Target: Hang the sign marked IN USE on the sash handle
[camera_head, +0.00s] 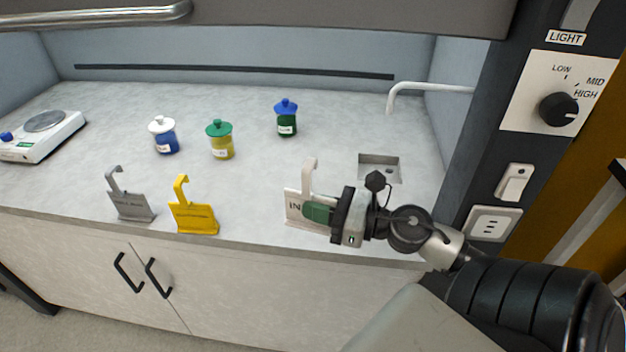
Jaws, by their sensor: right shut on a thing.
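The white sign (293,207) with a hook on top stands near the front edge of the worktop; the letters "IN" show and the rest of its text is hidden behind my gripper. My right gripper (318,212) reaches in from the right and is shut on the white sign. The sash handle (110,14) is a grey metal bar along the raised sash at the top left. A grey hooked sign (130,206) and a yellow hooked sign (195,218) stand on the worktop to the left. My left gripper is not in view.
Three lidded jars, blue with white lid (165,138), yellow with green lid (221,143) and green with blue lid (286,120), stand behind the signs. A balance (42,136) is at the far left. A small sink (380,168) and tap (430,88) are at the right.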

